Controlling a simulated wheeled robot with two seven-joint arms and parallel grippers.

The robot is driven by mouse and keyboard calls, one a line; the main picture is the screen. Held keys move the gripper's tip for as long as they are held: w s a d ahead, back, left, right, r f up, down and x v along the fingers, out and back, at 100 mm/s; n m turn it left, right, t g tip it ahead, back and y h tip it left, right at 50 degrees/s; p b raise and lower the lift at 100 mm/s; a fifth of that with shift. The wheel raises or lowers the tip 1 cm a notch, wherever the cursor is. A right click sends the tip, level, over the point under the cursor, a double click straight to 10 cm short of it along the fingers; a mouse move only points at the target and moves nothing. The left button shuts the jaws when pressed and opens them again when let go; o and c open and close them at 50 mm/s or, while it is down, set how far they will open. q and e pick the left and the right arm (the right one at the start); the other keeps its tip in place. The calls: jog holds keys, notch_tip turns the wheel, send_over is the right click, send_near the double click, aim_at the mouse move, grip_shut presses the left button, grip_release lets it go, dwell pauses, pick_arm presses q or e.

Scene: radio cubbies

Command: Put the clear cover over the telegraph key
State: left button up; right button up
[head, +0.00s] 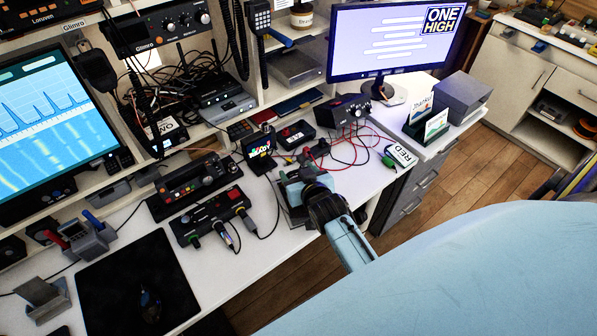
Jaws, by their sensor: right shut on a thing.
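My right gripper (300,184) is over the front edge of the white desk, right of the middle of the view, with its arm coming in from the lower right. It is shut on a greyish, box-like thing that looks like the clear cover (285,206); the gripper hides much of it. The cover is at the desk's front edge, and I cannot tell whether it touches the desk. I cannot make out the telegraph key; it may be hidden by the gripper or cover. My left gripper is not in view.
A black box with knobs and cables (212,216) stands left of the gripper. A small lit screen (259,146) and a power supply with red leads (343,110) stand behind. A black mat (133,285) lies at the front left. Bare desk shows right of the gripper.

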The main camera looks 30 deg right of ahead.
jog(key=shift+f+b, duration=0.45)
jog(key=shift+f, duration=0.2)
jog(key=o, duration=1.4)
jog(key=shift+o, duration=0.2)
jog(key=shift+s, duration=0.1)
jog(key=p+v, duration=0.1)
jog(key=v, duration=1.2)
jog(key=shift+p, duration=0.3)
jog(key=shift+s, duration=0.1)
